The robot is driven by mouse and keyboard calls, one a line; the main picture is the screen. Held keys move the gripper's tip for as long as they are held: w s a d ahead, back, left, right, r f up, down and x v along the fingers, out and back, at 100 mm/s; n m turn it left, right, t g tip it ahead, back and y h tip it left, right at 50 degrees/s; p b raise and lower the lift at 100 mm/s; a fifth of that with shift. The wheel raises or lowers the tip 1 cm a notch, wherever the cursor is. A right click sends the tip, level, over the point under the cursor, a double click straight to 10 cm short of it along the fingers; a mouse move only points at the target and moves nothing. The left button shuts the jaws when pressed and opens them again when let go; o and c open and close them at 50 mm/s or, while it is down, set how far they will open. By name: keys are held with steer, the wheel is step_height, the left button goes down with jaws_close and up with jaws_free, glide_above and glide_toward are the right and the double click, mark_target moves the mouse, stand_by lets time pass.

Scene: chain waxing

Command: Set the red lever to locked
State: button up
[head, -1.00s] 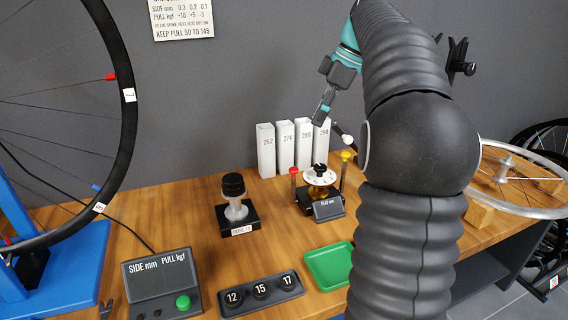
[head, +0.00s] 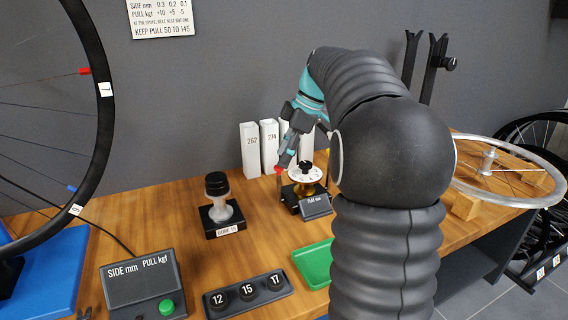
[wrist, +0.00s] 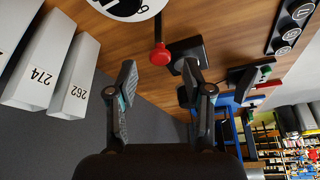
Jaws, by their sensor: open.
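The red lever has a round red knob (head: 279,170) on a post at the left of the device with a white dial (head: 304,175). In the wrist view the red knob (wrist: 160,55) lies ahead of the gap between my fingers, beside the white dial (wrist: 128,6). My gripper (wrist: 160,78) is open and empty. In the head view my gripper (head: 285,160) is just above the red knob, partly overlapping the device; I cannot tell whether it touches. The lever's lock marking is not readable.
White numbered boxes (head: 250,150) stand close behind the device. A black-capped hub stand (head: 217,232) is to its left. A display (head: 316,206) sits in front, with a green tray (head: 314,262) nearer. A wheel (head: 500,172) lies at right. Bare wood shows between them.

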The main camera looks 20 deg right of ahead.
mark_target(279, 185)
steer(key=shift+x, duration=1.1)
